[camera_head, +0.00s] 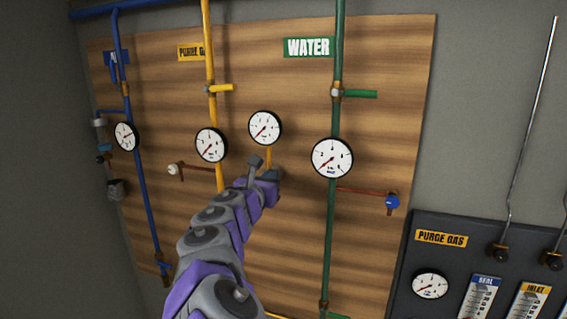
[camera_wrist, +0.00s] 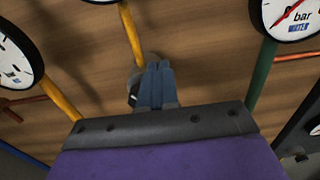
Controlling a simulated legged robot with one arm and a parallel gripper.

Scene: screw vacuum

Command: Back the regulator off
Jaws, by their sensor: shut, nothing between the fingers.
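My gripper (camera_head: 264,170) is in front of the wooden board, just below the middle round gauge (camera_head: 264,128). In the wrist view its blue-grey fingers (camera_wrist: 157,68) are together with nothing held between them. A grey rounded part (camera_wrist: 134,86), possibly the regulator, shows behind and beside the fingers at the lower end of a yellow pipe (camera_wrist: 130,35). The fingers cover much of it, and I cannot tell whether they touch it. The middle gauge's needle points to the lower left.
The yellow pipe's gauge (camera_head: 211,145) is left of my gripper, and the green WATER pipe's gauge (camera_head: 332,158) is right. A yellow valve handle (camera_head: 221,87) and green valve handle (camera_head: 361,94) stick out above. A dark purge gas panel (camera_head: 405,265) stands lower right.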

